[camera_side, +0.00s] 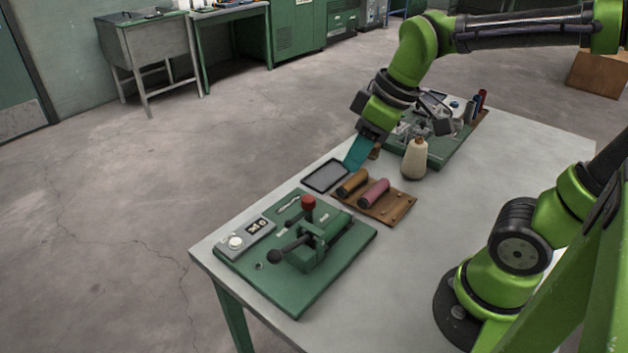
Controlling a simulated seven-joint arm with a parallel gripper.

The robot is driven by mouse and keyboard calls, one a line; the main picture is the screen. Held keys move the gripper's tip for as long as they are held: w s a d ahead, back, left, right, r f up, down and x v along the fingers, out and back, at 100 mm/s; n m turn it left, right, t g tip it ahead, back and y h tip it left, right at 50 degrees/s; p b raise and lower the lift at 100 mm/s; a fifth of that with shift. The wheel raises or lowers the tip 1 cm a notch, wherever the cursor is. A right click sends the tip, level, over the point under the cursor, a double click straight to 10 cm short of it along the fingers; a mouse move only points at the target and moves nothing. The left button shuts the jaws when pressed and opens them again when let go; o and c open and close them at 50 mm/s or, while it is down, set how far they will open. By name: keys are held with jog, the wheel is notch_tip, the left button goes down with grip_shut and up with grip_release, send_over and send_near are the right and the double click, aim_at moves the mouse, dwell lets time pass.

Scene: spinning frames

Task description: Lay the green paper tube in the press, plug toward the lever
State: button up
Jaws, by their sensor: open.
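The press (318,250) stands on a green base plate at the table's near left, with a red-knobbed lever (308,203) upright and a black-knobbed handle (274,257) pointing left. An orange-brown tube (352,183) and a pink tube (373,193) lie side by side on a brown wooden rack (398,209). I cannot make out a green paper tube for certain. My gripper (357,153) is open, pointing down just behind the rack; a flat teal piece shows at its end. The space between its fingers is not clear. No tube is visible in the press.
A dark-framed tray (325,176) lies left of the rack. A cream cone (414,160) stands right of my gripper, before another green-based fixture (440,148). A small grey panel (246,239) sits on the press base. The table's right middle is clear.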

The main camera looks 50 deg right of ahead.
jog(key=s+m+t, duration=0.1)
jog(key=m, duration=0.1)
jog(key=s+m+t, duration=0.1)
jog(key=m, duration=0.2)
jog(key=s+r+m+t, duration=0.1)
jog(key=m, duration=0.1)
jog(key=shift+s+a+m, duration=0.25)
jog(key=shift+s+m, duration=0.05)
jog(key=shift+s, duration=0.05)
